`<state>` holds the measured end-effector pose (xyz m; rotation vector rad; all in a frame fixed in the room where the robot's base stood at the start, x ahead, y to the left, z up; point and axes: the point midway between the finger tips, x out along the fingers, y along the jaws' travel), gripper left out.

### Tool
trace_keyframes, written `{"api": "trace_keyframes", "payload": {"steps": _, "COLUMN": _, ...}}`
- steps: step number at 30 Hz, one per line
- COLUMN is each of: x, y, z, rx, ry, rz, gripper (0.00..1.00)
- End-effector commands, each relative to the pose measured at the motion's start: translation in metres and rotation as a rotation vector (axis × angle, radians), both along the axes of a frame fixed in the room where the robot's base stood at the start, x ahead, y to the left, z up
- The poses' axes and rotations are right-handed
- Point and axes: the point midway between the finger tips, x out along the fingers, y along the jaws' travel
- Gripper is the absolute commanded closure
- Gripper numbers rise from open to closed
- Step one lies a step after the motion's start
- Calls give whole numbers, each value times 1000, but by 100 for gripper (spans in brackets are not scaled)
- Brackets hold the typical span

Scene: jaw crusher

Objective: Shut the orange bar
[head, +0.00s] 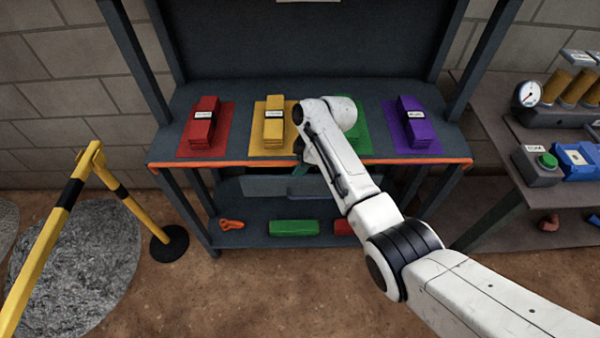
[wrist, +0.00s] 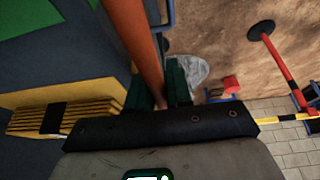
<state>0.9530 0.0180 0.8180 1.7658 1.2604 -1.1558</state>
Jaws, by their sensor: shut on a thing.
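The orange bar (head: 225,163) runs across the front edge of the dark shelf (head: 372,147), nearly level, at about the height of the shelf top. In the wrist view, the bar (wrist: 138,40) comes down from the top and passes between the two dark green fingers. My gripper (wrist: 160,92) is shut on the bar. In the head view, my gripper (head: 301,168) is at the bar's middle, below the yellow stack, mostly hidden by my wrist. How the bar's ends are fastened is too small to tell.
On the shelf stand a red stack (head: 202,118), a yellow stack (head: 274,126), a purple stack (head: 412,118) and a green mat (head: 362,128) partly behind my arm. A lower shelf holds a green block (head: 294,228). A yellow-black barrier (head: 60,205) stands left, a side bench (head: 487,140) right.

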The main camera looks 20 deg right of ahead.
Motion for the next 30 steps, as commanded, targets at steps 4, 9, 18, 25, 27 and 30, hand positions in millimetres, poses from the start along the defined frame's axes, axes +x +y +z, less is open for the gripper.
{"api": "trace_keyframes", "payload": {"steps": 4, "x": 4, "y": -2, "z": -5, "rx": 29, "ry": 89, "rz": -1, "gripper": 100}}
{"api": "trace_keyframes", "payload": {"steps": 9, "x": 6, "y": -2, "z": -4, "rx": 53, "ry": 162, "rz": -1, "gripper": 100}}
{"api": "trace_keyframes", "payload": {"steps": 18, "x": 6, "y": -3, "z": -2, "rx": 71, "ry": 223, "rz": -1, "gripper": 100}}
{"api": "trace_keyframes", "payload": {"steps": 25, "x": 6, "y": -3, "z": -1, "rx": 72, "ry": 229, "rz": -1, "gripper": 100}}
{"api": "trace_keyframes", "payload": {"steps": 27, "x": 6, "y": -3, "z": -1, "rx": 72, "ry": 229, "rz": -1, "gripper": 100}}
{"api": "trace_keyframes", "payload": {"steps": 30, "x": 6, "y": -3, "z": -2, "rx": 72, "ry": 228, "rz": -2, "gripper": 100}}
